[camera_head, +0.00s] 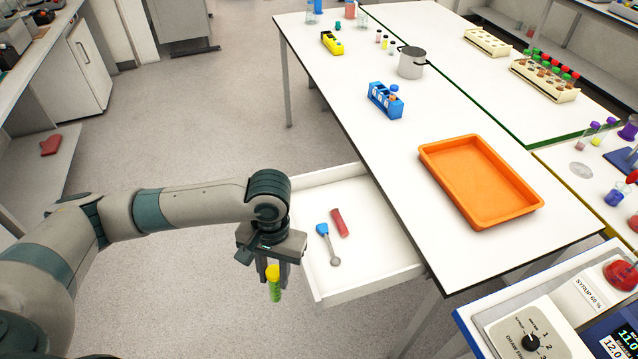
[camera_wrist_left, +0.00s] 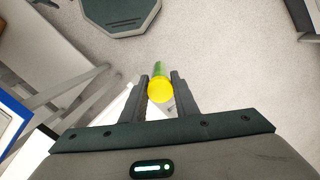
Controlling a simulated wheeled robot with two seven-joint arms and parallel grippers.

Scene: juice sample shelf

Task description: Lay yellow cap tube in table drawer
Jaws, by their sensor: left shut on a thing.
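The yellow cap tube (camera_head: 274,283) has a yellow cap and green contents. It hangs upright, cap up, below my left gripper (camera_head: 271,266), which is shut on it. In the left wrist view the yellow cap (camera_wrist_left: 160,90) sits between the two fingers of the left gripper (camera_wrist_left: 161,97). The table drawer (camera_head: 312,284) is pulled out from under the white table. The tube is in front of and just left of the drawer's near-left wall in the head view, apparently outside it. My right gripper is not in view.
A blue-handled spoon-like tool (camera_head: 325,238) and a red object (camera_head: 339,222) lie in the drawer; its right part is bare. On the table are an orange tray (camera_head: 484,181), a blue rack (camera_head: 385,101), a metal pot (camera_head: 411,62) and a yellow rack (camera_head: 332,43).

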